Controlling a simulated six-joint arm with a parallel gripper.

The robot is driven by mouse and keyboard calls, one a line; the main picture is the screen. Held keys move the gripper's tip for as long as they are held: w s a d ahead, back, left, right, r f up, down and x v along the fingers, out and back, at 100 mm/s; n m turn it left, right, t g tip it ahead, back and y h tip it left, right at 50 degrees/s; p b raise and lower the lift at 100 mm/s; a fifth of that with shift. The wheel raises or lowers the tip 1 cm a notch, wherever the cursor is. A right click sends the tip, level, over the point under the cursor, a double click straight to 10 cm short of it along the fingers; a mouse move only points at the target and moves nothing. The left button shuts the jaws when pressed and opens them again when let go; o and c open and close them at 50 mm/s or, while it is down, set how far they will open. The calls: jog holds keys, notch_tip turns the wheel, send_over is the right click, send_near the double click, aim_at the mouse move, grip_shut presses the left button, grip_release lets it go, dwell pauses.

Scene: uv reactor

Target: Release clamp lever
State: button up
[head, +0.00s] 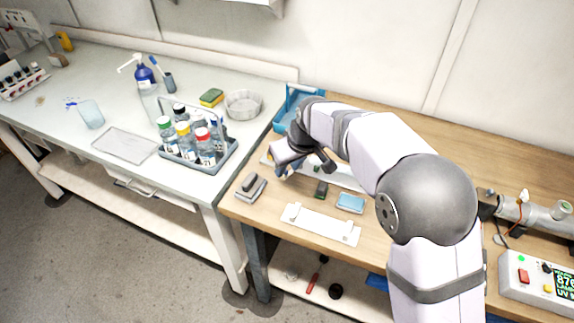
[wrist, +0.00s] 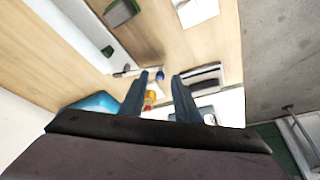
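My gripper (head: 283,170) is over the left part of the wooden bench, at the left end of a long white plate (head: 345,180). In the wrist view my gripper (wrist: 160,82) has its two dark fingers apart, with a clear gap between them. A small yellow-orange part (wrist: 151,98) shows in that gap, farther off. A small dark lever-like part with a blue piece lies just past the fingertips, beside the long white plate (wrist: 85,32). I cannot tell for sure which part is the clamp lever. My gripper hides that area in the head view.
A grey block (head: 250,186), a white plate with two small posts (head: 320,224), a dark green block (head: 321,189) and a light blue box (head: 350,203) lie near. A blue tray (head: 290,105) stands behind. A bottle rack (head: 205,165) stands on the left table.

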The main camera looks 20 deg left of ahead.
jog(key=shift+w+a+f, duration=0.2)
jog(key=shift+f, duration=0.45)
jog(key=shift+c, duration=0.6)
grip_shut()
jog(key=shift+d, duration=0.1)
jog(key=shift+d+f+n+g+b, duration=0.1)
jog(key=shift+d+n+g+b, duration=0.2)
jog(key=shift+d+n+b, duration=0.5)
jog(key=shift+n, duration=0.6)
